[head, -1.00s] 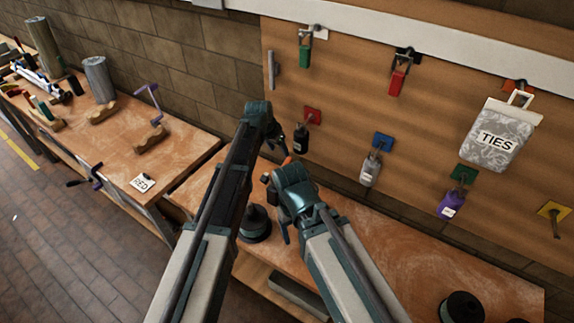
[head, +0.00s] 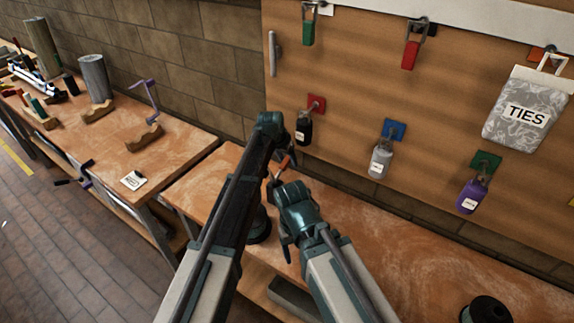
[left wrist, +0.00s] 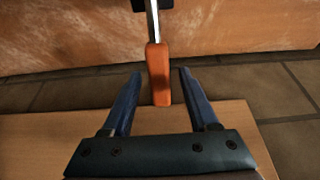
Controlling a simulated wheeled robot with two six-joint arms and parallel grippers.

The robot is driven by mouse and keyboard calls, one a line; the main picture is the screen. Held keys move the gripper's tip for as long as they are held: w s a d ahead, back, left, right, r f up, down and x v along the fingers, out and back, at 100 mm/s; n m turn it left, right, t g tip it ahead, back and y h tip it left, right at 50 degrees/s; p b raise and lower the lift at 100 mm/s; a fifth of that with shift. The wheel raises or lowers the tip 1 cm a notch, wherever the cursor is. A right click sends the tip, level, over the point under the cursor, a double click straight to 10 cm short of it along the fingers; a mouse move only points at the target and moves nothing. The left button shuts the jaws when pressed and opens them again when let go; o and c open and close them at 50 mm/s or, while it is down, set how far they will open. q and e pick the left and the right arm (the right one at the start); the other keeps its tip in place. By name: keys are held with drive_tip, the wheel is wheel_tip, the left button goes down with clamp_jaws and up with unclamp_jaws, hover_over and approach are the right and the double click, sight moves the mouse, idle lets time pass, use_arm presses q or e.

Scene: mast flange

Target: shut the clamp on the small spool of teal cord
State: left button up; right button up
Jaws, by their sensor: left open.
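An orange clamp handle (left wrist: 158,75) on a metal rod stands between the fingers of my left gripper (left wrist: 159,72) in the left wrist view. The fingers are open, one on each side, with gaps beside the handle. In the head view the orange handle (head: 285,162) shows just past my left arm, and the left gripper (head: 273,176) is small and mostly hidden there. A dark spool (head: 260,232) on the bench is partly covered by my left arm. Another dark spool (head: 486,309) stands at the lower right. Cord colours are hard to tell. My right arm shows, but not its fingers.
The wooden bench (head: 390,245) has free room between the spools. Behind it a pegboard (head: 350,70) carries hanging padlocks and a TIES bag (head: 520,112). A second bench (head: 100,150) at left holds wooden blocks, a grey cylinder (head: 97,80) and a label card (head: 133,180).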

use_arm(q)
clamp_jaws()
idle(0.3)
idle(1.2)
